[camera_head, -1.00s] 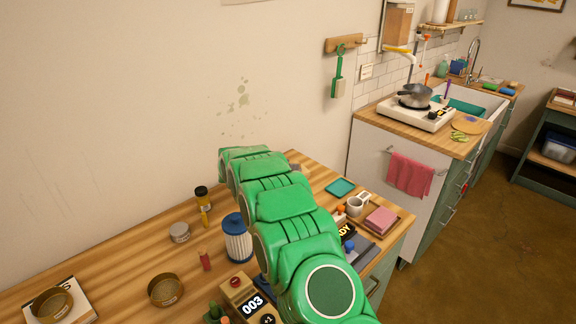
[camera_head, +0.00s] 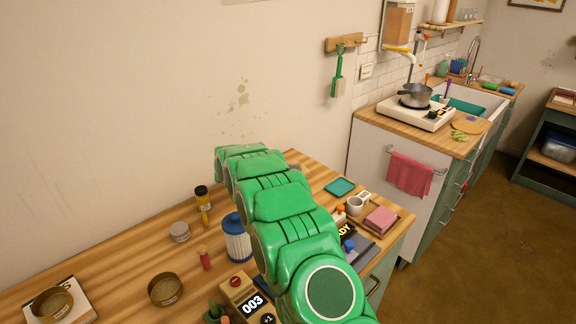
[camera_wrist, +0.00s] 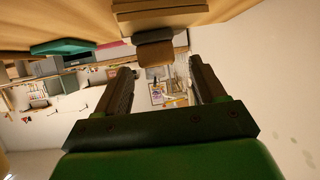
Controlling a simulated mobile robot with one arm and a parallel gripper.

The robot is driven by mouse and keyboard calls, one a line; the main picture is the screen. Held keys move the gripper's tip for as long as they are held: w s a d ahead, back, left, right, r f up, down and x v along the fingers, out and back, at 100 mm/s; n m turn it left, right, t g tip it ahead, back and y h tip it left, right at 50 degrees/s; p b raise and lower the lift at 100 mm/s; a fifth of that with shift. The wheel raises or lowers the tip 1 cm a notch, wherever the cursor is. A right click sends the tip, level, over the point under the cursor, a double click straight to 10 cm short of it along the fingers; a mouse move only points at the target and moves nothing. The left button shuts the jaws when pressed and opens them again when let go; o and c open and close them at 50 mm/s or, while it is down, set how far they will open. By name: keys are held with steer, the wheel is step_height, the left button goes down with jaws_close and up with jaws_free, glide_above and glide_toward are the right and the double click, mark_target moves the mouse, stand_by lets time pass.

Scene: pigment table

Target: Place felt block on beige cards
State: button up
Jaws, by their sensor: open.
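My wrist view is upside down, with the table along its top. My gripper (camera_wrist: 160,68) is open, with two dark fingers apart and nothing clasped. A felt block (camera_wrist: 154,50), with a dark grey layer and a brown layer, shows in line with the gap, seemingly just beyond the fingertips. It appears to rest on a stack of beige cards (camera_wrist: 190,16), its dark layer against them. I cannot tell firm contact. In the head view my green arm hides the block, the cards and the gripper.
A teal tile (camera_head: 340,187) lies on the table, and it also shows in the wrist view (camera_wrist: 62,47). A pink block (camera_head: 381,219) sits on a tray at the right. A blue ribbed jar (camera_head: 237,238) and a counter box (camera_head: 248,300) stand near my arm.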

steer(key=v, duration=1)
steer(key=shift+s+a+r, duration=0.2)
steer(key=shift+s, duration=0.05)
steer(key=shift+r, duration=0.1)
steer(key=w+r+n+t+y, duration=0.35)
steer(key=r+y, duration=0.35)
steer(key=r, duration=0.8)
steer(key=s+r+n+g+y, duration=0.2)
steer(key=s+r+n+y, duration=0.4)
steer(key=s, duration=0.6)
steer(key=s+d+f+g+h, duration=0.1)
steer(key=s+d+f+g, duration=0.2)
steer(key=s+d, duration=0.5)
steer(key=s+d+f+g+h, duration=0.2)
steer(key=s+d, duration=0.7)
steer(key=s, duration=1.8)
steer(key=s+d+f+m+g+h, duration=0.1)
steer(key=s+d+f+g, duration=0.4)
steer(key=s, duration=1.3)
steer(key=d+g, duration=0.3)
steer(key=shift+d+f, duration=0.25)
steer(key=shift+d, duration=0.05)
